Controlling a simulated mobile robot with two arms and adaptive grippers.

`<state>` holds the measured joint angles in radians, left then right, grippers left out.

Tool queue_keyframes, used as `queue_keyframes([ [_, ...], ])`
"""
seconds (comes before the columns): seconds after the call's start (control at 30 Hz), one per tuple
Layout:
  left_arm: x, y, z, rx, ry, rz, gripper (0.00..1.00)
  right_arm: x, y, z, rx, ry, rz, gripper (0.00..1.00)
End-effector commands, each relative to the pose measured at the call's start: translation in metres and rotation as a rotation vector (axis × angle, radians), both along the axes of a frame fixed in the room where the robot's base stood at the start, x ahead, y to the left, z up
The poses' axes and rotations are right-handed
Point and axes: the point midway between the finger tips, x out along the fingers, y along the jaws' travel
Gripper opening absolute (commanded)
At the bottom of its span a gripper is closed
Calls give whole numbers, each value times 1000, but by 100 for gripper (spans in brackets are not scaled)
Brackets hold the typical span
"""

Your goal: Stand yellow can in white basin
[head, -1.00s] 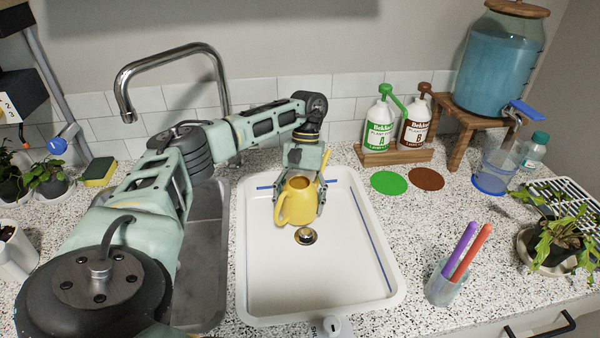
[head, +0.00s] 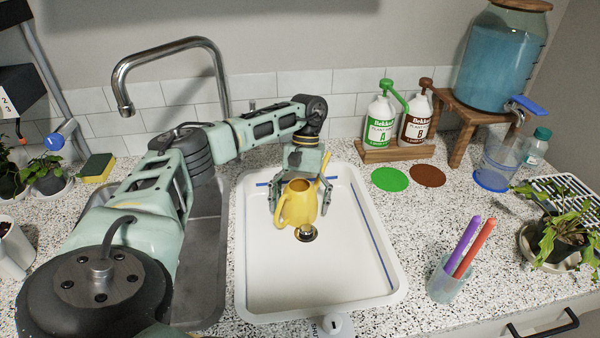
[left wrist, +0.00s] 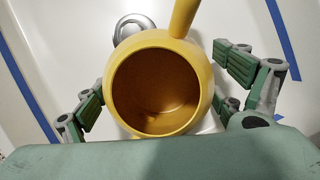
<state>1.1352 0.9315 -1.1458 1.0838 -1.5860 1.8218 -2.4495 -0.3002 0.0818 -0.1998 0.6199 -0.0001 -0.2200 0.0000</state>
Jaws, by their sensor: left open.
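My left gripper (head: 303,200) is open around the can, with a finger on each side. In the left wrist view the can (left wrist: 160,48) is seen from above, its mouth open and its inside empty-looking. The fingers of the left gripper (left wrist: 160,90) stand apart from its sides there. My right gripper is not in view.
A metal sink (head: 205,270) with a tall faucet (head: 170,48) lies left of the basin. Bottles A (head: 380,125) and B (head: 415,122) stand behind right on a wooden stand. A pen cup (head: 446,282) stands near the basin's right edge. The basin's front floor is clear.

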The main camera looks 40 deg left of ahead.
Motion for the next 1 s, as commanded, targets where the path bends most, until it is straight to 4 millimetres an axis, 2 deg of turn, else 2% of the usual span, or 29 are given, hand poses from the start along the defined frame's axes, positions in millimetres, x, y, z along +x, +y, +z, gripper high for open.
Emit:
queue_keyframes([
  [0.1, 0, 0, 5, 0, 0, 0, 89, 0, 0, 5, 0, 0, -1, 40],
  [0.23, 7, 3, 17, 0, -5, 1, 89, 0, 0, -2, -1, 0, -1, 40],
  [0.5, 26, 14, 72, -1, -5, 1, 89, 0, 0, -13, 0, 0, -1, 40],
  [0.7, 36, 21, 106, 1, -1, 1, 89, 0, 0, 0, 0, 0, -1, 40],
  [1.0, 40, 24, 114, 1, 0, 0, 89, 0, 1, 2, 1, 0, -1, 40],
])
